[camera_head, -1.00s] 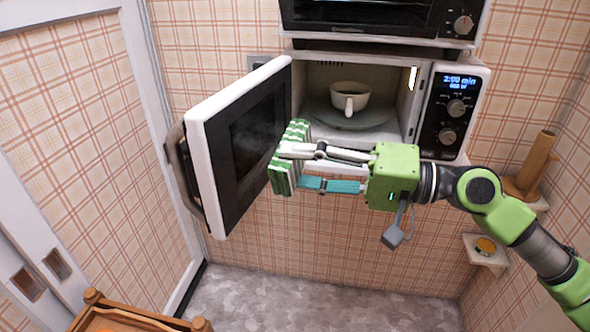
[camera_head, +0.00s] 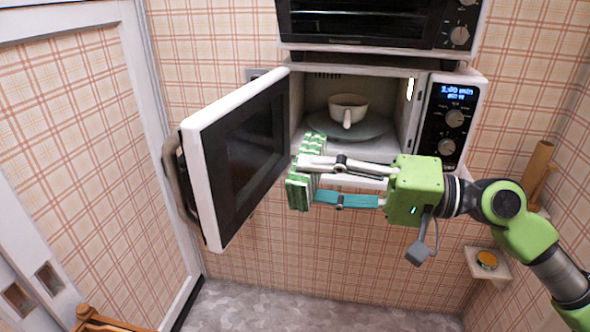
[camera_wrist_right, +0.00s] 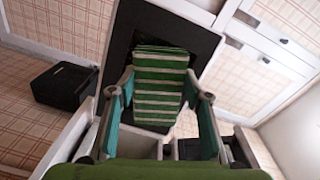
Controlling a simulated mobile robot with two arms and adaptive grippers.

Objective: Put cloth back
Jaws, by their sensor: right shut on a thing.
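A green and white striped cloth (camera_head: 306,172) is held folded in my right gripper (camera_head: 308,182), in front of the open microwave and beside its door. The right gripper is shut on it. In the right wrist view the cloth (camera_wrist_right: 160,88) fills the space between the fingers of the gripper (camera_wrist_right: 158,92), with the dark door panel behind it. My left gripper is not in view.
The microwave door (camera_head: 238,158) stands wide open to the left. A white cup (camera_head: 347,106) sits on the turntable (camera_head: 375,129) inside. An oven (camera_head: 375,22) is above. A corner shelf (camera_head: 503,272) holds a small round thing. A wooden item (camera_head: 88,318) is at bottom left.

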